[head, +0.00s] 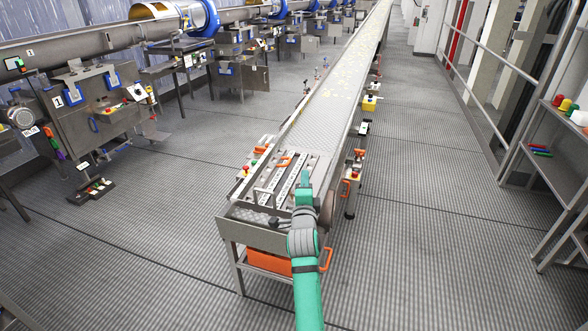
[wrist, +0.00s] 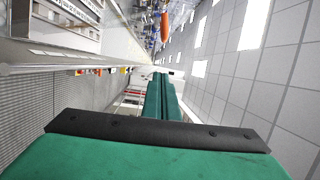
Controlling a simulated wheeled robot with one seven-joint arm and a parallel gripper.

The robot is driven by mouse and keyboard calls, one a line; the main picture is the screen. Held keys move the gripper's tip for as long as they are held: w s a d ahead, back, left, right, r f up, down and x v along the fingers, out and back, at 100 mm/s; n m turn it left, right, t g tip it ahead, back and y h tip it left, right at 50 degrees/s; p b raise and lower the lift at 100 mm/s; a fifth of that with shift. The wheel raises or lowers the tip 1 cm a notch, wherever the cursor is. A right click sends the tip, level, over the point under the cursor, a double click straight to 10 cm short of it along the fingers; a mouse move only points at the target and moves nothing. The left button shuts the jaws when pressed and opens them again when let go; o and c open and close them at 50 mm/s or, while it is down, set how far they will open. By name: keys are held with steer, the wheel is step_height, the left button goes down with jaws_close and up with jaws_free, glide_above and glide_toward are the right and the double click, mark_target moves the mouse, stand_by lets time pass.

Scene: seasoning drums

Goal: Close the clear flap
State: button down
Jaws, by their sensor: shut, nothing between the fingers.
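I cannot pick out the clear flap with certainty in either view. The near end of the conveyor (head: 252,235) has a metal frame with slotted bars (head: 285,182) and a small orange handle (head: 283,161). My teal gripper (head: 305,178) is over the right side of this end, its fingers pointing up the picture along the belt. In the wrist view my gripper's fingers (wrist: 163,80) lie together, shut and empty. An orange part (wrist: 164,26) shows beyond the fingertips, apart from them. My arm hides part of the conveyor end's right side.
The long conveyor belt (head: 325,105) runs away from me. Orange handles and a red button (head: 356,170) stick out on its right side. Machines (head: 95,105) stand at left, a shelf rack (head: 560,140) at right. The ribbed floor (head: 430,215) right of the conveyor is clear.

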steer(key=w+a, duration=0.3)
steer(key=w, duration=0.3)
steer(key=shift+a, duration=0.3)
